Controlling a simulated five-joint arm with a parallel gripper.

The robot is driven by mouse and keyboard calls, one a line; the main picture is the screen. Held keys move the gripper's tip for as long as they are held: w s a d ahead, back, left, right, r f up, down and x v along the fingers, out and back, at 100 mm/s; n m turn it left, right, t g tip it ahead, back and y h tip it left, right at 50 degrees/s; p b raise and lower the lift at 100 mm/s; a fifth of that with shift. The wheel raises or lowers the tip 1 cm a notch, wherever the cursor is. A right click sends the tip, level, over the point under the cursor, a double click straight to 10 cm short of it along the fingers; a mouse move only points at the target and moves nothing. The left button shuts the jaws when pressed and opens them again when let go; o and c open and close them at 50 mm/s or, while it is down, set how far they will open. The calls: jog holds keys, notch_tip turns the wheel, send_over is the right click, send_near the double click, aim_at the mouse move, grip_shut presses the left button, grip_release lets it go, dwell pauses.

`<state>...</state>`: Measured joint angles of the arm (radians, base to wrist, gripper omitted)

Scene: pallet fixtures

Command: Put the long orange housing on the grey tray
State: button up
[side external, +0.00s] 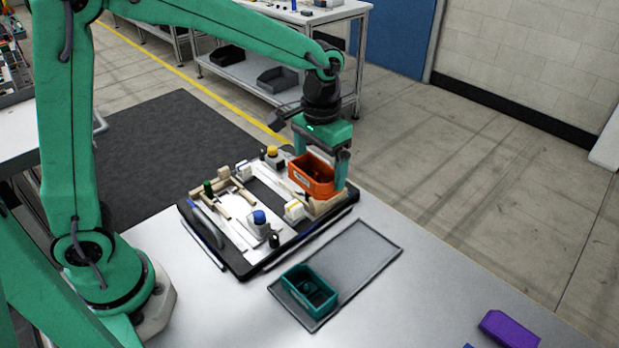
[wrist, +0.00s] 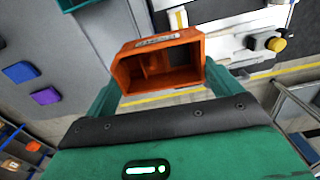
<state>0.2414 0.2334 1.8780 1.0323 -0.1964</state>
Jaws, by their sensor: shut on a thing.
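The orange housing (side external: 312,175) is an open box with inner dividers and a pale label on its wall. My gripper (side external: 321,170) is shut on it, with one green finger on each side. The housing is at the right part of the black-rimmed fixture pallet (side external: 240,268); whether it is clear of the pallet I cannot tell. In the wrist view the housing (wrist: 158,62) sits between the green fingers. The grey tray (side external: 365,250) lies flat on the table in front of the pallet. A teal housing (side external: 309,290) stands on its near left end.
The pallet holds wooden blocks and several fixtures with blue (side external: 259,217), yellow (side external: 272,151) and green knobs. A purple block (side external: 509,329) lies at the table's front right. The far right half of the tray is bare. The table between tray and purple block is clear.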

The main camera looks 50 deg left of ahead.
jog(key=d+m, duration=0.1)
jog(key=s+d+m, duration=0.1)
jog(key=m, duration=0.1)
jog(key=shift+s+d+f+m, duration=0.15)
jog(key=shift+m, duration=0.15)
jog(key=s+d+f+m, duration=0.1)
jog(key=s+d+m, duration=0.6)
jog(key=m, duration=0.9)
jog(key=s+d+f+m, duration=0.1)
jog(key=s+d+m, duration=0.5)
jog(key=m, duration=0.9)
jog(key=shift+s+d+f+m, duration=0.2)
jog(key=shift+s+d+m, duration=0.2)
jog(key=shift+s, duration=0.45)
send_over(334, 272)
notch_tip(334, 272, down, 7)
jog(key=shift+f, duration=2)
